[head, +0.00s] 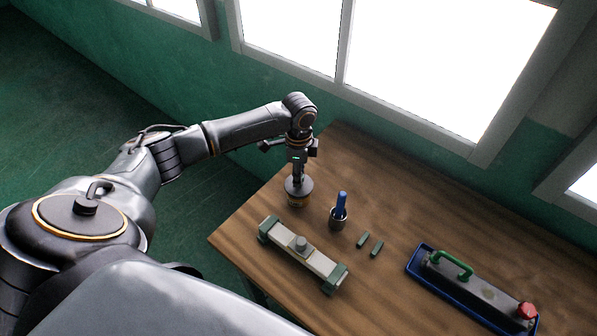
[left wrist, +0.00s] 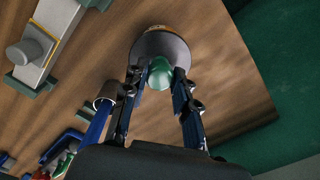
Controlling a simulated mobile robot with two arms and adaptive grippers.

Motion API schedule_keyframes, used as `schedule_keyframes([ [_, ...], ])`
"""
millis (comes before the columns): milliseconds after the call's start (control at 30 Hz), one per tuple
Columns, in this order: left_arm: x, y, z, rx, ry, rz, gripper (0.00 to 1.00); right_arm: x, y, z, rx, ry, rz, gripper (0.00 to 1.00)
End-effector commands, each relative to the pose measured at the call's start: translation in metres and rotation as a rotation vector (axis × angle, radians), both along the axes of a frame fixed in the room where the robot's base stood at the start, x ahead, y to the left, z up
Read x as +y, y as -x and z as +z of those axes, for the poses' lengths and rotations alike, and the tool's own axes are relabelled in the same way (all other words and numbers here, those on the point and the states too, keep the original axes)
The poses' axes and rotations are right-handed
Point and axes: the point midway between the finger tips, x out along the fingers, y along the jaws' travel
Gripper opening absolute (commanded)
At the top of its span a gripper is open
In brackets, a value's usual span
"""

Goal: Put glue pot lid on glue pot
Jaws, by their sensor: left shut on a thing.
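The glue pot lid (head: 299,187) is a dark grey disc at the far left part of the table. In the left wrist view the lid (left wrist: 161,46) shows a green knob on top. My left gripper (head: 298,176) points down and is shut on that knob; its fingers also show in the left wrist view (left wrist: 160,78). The glue pot (head: 297,201) is small and brownish, directly under the lid. Its orange-brown edge (left wrist: 156,28) peeks out past the lid in the wrist view. I cannot tell whether the lid rests on the pot or hovers just above it. My right gripper is not in view.
A grey cup (head: 338,222) with a blue-handled tool stands right of the pot. A cream bar with green ends (head: 318,263) lies in front. Two small green blocks (head: 370,244) lie beside the cup. A blue tray (head: 420,268) with a green-handled tool is at the right.

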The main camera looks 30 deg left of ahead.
Motion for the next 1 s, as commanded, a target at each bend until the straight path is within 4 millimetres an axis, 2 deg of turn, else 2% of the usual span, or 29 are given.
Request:
schedule_keyframes([
  [1000, 0.0, 0.0, -0.013, 0.002, 0.0, 0.001, 0.03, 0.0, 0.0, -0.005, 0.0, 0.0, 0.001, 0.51],
])
